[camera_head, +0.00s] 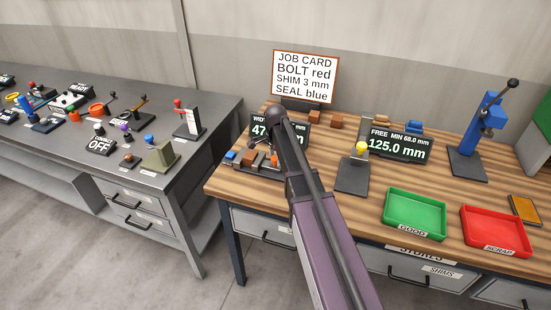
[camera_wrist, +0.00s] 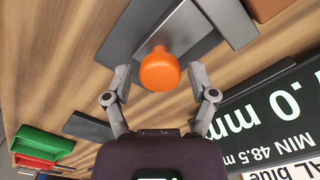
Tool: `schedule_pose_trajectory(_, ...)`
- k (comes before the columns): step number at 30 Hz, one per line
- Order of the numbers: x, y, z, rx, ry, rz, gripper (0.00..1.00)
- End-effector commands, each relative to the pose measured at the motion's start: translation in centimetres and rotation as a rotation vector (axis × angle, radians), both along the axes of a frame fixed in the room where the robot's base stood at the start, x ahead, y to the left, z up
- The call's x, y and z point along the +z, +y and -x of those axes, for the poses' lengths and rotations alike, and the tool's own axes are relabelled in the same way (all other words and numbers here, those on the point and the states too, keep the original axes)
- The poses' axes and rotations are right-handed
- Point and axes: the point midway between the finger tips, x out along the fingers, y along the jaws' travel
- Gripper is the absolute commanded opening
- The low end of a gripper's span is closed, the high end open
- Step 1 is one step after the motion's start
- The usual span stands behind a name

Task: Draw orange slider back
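The orange slider knob (camera_wrist: 160,70) shows large in the wrist view, rounded and mounted on a grey metal gauge part (camera_wrist: 165,32). My gripper (camera_wrist: 160,77) is open, one finger to each side of the knob. Gaps show between the knob and both fingers, so neither seems to touch it. In the head view, a small orange part (camera_head: 274,160) shows at the width gauge on the wooden bench, partly behind my arm. My gripper's fingers cannot be made out clearly there.
The gauge's display (camera_wrist: 275,110) stands close on the right in the wrist view. A second gauge with a yellow knob (camera_head: 361,148), a green tray (camera_head: 414,235) and a red tray (camera_head: 497,246) are on the bench. A job card (camera_head: 305,76) stands behind.

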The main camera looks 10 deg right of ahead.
Motion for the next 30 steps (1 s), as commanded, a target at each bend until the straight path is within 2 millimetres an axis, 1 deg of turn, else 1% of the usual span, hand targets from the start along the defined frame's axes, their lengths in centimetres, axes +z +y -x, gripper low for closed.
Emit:
schedule_pose_trajectory(1, 0.0, 0.0, 0.0, 0.0, 0.0, 0.0, 0.45)
schedule_pose_trajectory(2, 0.0, 0.0, 0.0, 0.0, 0.0, 0.0, 0.36)
schedule_pose_trajectory(3, 0.0, 0.0, 0.0, 0.0, 0.0, 0.0, 0.24)
schedule_pose_trajectory(5, 0.0, 0.0, 0.0, 0.0, 0.0, 0.0, 0.06)
schedule_pose_trajectory(6, 0.0, 0.0, 0.0, 0.0, 0.0, 0.0, 0.0)
schedule_pose_trajectory(10, 0.0, -0.2, 0.2, -0.001, 0.0, 0.0, 0.0)
schedule_pose_trajectory(17, 0.0, -1.8, 1.2, -0.001, 0.0, 0.0, 0.0)
schedule_pose_trajectory(25, 0.0, -2.0, 1.3, -0.001, 0.003, 0.004, 0.0)
schedule_pose_trajectory(26, 0.0, -2.0, 1.4, -0.001, 0.004, 0.004, 0.59)
schedule_pose_trajectory(27, 0.0, -2.1, 1.4, -0.002, 0.004, 0.004, 0.71)
schedule_pose_trajectory(28, 0.0, -2.0, 1.4, -0.002, 0.004, 0.004, 0.8)
schedule_pose_trajectory(29, 0.0, -2.0, 1.4, -0.002, 0.003, 0.004, 0.83)
schedule_pose_trajectory(30, 0.0, -2.0, 1.3, -0.001, 0.003, 0.003, 0.83)
